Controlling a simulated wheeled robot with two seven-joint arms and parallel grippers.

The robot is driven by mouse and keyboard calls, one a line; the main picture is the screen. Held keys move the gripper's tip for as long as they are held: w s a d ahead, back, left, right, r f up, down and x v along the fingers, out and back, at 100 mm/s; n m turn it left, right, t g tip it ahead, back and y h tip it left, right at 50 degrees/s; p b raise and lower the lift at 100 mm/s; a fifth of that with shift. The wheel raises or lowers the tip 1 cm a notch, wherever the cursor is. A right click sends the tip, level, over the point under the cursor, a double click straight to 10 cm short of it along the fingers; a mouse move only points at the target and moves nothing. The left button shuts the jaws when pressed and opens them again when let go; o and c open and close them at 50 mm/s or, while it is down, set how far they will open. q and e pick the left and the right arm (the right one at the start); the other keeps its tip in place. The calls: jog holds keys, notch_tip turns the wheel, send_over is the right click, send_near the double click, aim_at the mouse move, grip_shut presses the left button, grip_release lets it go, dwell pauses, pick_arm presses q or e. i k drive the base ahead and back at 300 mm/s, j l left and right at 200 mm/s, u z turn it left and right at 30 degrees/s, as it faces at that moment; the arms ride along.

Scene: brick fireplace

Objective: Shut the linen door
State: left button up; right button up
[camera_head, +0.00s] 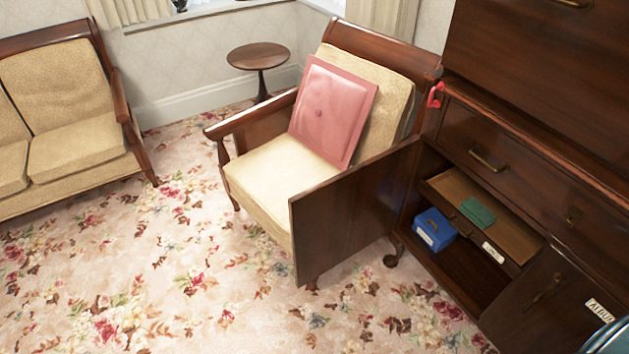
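A dark wooden cabinet (520,160) stands at the right. Its left lower door (345,218) stands wide open, swung out to the left in front of the armchair. No label shows on the side of this door that faces me. The open compartment holds a blue box (434,229) and an inner tray (461,191) with a green item (478,212) on it. A small white label (493,252) is on the tray's front. The right lower door (545,305) looks shut and bears a white label. Neither of my grippers is in view.
The armchair (262,181) with a pink cushion (333,109) stands behind the open door, close to it. A sofa (65,110) is at the left and a round side table (258,57) at the back. Flowered carpet (180,270) lies free in front. A red item (436,95) is at the cabinet's corner.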

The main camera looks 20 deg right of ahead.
aim_at(332, 220)
jog(key=i+j+u, duration=0.15)
jog(key=i+u, duration=0.55)
jog(key=i, duration=0.2)
jog(key=i+l+u, duration=0.2)
jog(key=i+u, duration=0.15)
jog(key=i, duration=0.15)
jog(key=i+u, duration=0.15)
jog(key=i, duration=1.4)
jog(key=z, duration=4.25)
